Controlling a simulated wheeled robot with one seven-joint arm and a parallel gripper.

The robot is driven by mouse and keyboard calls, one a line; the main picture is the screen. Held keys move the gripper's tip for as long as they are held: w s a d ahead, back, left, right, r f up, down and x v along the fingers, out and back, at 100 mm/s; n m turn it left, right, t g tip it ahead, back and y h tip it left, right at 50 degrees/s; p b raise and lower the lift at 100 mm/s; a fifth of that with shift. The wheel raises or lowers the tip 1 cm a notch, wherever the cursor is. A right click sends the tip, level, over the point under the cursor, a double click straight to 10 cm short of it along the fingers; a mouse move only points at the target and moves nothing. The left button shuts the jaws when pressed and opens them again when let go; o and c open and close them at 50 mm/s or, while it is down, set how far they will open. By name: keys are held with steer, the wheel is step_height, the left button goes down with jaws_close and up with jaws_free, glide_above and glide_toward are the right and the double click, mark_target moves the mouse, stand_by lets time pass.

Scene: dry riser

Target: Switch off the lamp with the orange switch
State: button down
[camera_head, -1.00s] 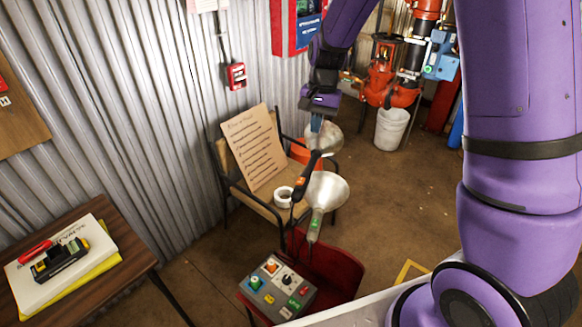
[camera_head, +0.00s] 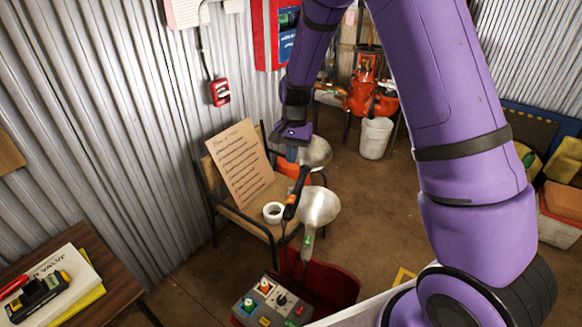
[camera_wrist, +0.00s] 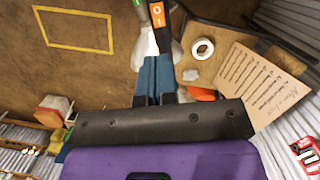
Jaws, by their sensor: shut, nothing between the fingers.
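The lamp with the orange switch (camera_head: 290,201) has a black handle and hangs or stands near the chair, in front of my gripper. Its orange rocker shows in the wrist view (camera_wrist: 157,16), beyond my fingertips. A pale metal lamp head (camera_head: 316,152) seems to belong to it. A second lamp (camera_head: 319,206) with a green switch (camera_head: 308,238) is close by. My gripper (camera_head: 291,155) points down above the orange-switch handle, with its blue fingers shut and empty; they also show in the wrist view (camera_wrist: 155,62). I cannot tell whether the lamp is lit.
A chair (camera_head: 243,217) with a written board (camera_head: 238,165) and a tape roll (camera_head: 273,212) is behind. A grey button box (camera_head: 272,303) sits low in front on a red seat. A table (camera_head: 121,284) stands left. Open floor lies right of the chair.

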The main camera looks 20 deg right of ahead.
mark_target(289, 200)
steer(key=f, duration=0.4)
steer(key=s+a+f, duration=0.1)
steer(key=f, duration=0.3)
steer(key=s+f, duration=0.1)
steer(key=f, duration=0.3)
steer(key=shift+a+f, duration=0.1)
steer(key=shift+a, duration=0.05)
